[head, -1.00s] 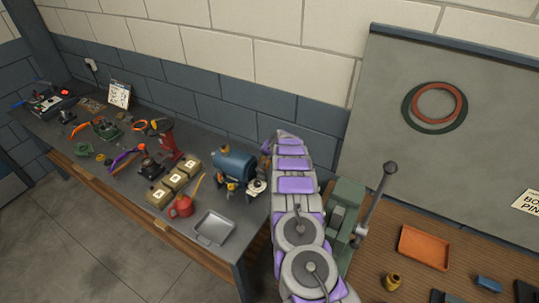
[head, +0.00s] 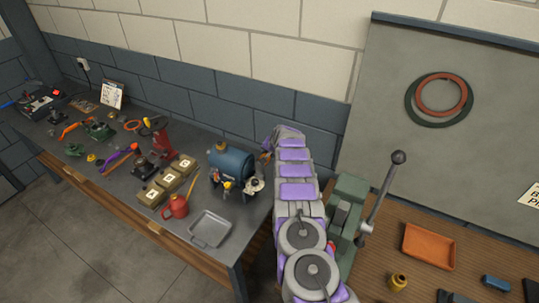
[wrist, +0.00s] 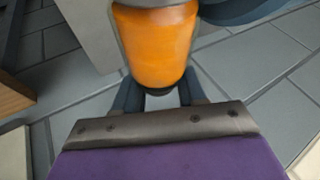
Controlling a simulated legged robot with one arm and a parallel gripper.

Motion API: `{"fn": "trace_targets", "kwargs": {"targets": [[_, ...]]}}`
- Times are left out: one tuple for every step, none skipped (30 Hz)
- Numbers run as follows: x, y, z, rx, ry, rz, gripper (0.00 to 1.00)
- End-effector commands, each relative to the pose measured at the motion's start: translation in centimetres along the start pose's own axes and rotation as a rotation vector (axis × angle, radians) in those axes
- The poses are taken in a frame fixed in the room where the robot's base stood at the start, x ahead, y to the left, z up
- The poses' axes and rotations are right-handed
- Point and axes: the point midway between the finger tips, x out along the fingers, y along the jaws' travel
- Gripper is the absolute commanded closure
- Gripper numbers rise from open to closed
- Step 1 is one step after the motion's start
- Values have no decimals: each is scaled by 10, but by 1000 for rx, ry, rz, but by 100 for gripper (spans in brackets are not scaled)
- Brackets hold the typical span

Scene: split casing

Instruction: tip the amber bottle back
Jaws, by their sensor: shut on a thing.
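The amber bottle (wrist: 155,48) fills the upper middle of the wrist view, an orange rounded body with a grey part at the top edge of the picture. My gripper (wrist: 158,93) is shut on it, with the dark fingers at either side of its near end. The bottle's far end is cut off by the picture edge. In the head view my purple and grey arm reaches away toward the wall, and my gripper and the held bottle cannot be made out clearly behind it.
A blue tank (head: 232,165) stands on the left bench beside my arm, with a grey tray (head: 210,230) and red can (head: 175,207) nearer. Right of my arm are a green lever press (head: 346,190), an orange tray (head: 429,246) and a small ochre jar (head: 398,282).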

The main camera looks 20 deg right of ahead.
Motion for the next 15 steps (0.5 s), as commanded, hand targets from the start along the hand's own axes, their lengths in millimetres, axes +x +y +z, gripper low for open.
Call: {"fn": "trace_targets", "kwargs": {"targets": [[12, 12, 19, -5, -41, 24, 100], [12, 13, 19, -5, -42, 24, 100], [13, 13, 19, -5, -43, 24, 100], [13, 13, 20, -5, -44, 24, 100], [13, 13, 20, -5, -45, 25, 100], [13, 14, 20, -5, -46, 25, 100], [13, 14, 20, -5, -47, 25, 100], [13, 14, 21, -5, -47, 25, 100], [14, 14, 21, -5, -48, 26, 100], [14, 14, 21, -5, -49, 26, 100], [14, 14, 22, -5, -49, 26, 100], [14, 15, 22, -5, -50, 27, 100], [14, 15, 22, -5, -50, 27, 100], [14, 15, 23, -5, -51, 27, 100], [14, 15, 23, -5, -51, 28, 57]]}}
